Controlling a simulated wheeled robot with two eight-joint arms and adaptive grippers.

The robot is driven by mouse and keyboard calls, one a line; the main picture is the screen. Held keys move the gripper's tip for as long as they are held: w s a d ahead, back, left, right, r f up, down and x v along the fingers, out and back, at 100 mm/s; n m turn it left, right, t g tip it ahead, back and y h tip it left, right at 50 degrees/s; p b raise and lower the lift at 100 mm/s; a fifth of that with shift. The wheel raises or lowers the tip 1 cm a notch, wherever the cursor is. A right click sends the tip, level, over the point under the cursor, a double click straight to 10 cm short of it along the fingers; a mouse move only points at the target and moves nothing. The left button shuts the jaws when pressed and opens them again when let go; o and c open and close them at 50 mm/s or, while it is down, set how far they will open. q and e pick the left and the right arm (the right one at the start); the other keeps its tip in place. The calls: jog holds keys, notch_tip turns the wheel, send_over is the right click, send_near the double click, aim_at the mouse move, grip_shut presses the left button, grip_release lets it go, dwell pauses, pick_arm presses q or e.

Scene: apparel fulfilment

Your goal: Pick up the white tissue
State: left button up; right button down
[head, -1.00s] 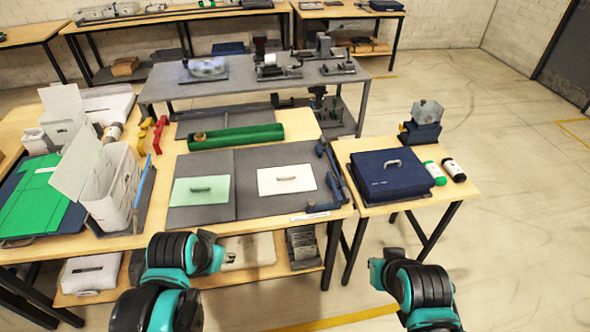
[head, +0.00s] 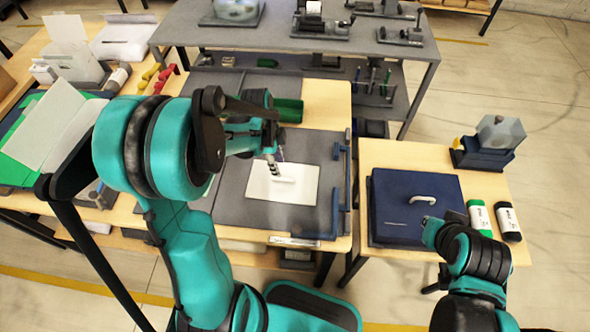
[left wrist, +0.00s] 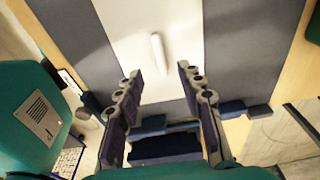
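The white tissue (head: 306,188) is a flat white rectangle with a raised white ridge (head: 285,180) at its middle. It lies on the dark grey mat (head: 233,205) on the wooden table. In the left wrist view the tissue (left wrist: 128,30) lies ahead of the fingers, with its ridge (left wrist: 157,54) between and just beyond the fingertips. My left gripper (left wrist: 158,76) is open and empty. In the head view my left gripper (head: 271,162) hangs over the tissue beside the ridge; contact cannot be told.
My left arm hides the mat's left part. A blue bar (head: 347,190) runs along the mat's right edge. A green tray (head: 289,110) lies behind. A side table on the right holds a navy case (head: 412,190) and two bottles (head: 481,218).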

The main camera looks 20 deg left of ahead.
aim_at(283, 178)
pick_arm(q)
jog(key=shift+s+d+f+b, duration=0.1)
jog(key=shift+s+f+b, duration=0.1)
jog(key=shift+f, duration=0.3)
jog(key=shift+s+f+b, duration=0.1)
jog(key=shift+f+b, duration=0.1)
jog(key=shift+f, duration=0.3)
jog(key=f+b, duration=0.1)
jog(key=f, duration=0.2)
jog(key=w+d+f+b, duration=0.1)
jog(key=f, duration=0.1)
jog(key=shift+b, duration=0.3)
jog(key=c, duration=0.8)
